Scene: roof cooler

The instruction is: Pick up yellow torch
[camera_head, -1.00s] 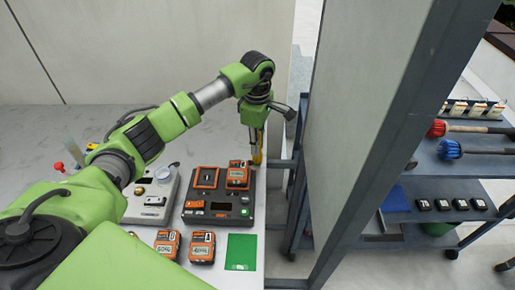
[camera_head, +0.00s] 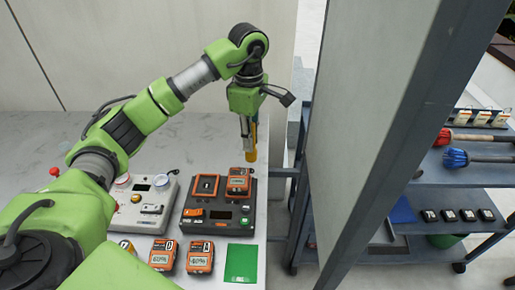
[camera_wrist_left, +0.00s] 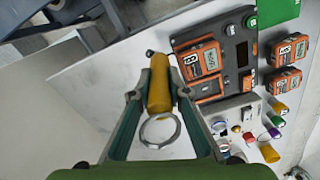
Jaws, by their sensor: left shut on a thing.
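The yellow torch (camera_head: 252,154) hangs roughly upright in my left gripper (camera_head: 248,128), near the table's right edge beside the partition panel. In the left wrist view the torch (camera_wrist_left: 159,82) sits between the two fingers of the left gripper (camera_wrist_left: 158,97), which is shut on it. A metal ring (camera_wrist_left: 160,131) shows at the torch's near end in that view. The torch appears raised above the table top, partly hidden by the fingers in the head view. My right gripper is not in view.
On the pale table (camera_head: 225,128) stand a dark orange-trimmed charger unit (camera_head: 213,225), a grey gauge box (camera_head: 140,213), several orange meters and a green card (camera_head: 241,263). A tall partition (camera_head: 350,130) stands close right. Beyond it is a blue shelf cart (camera_head: 450,180) with brushes.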

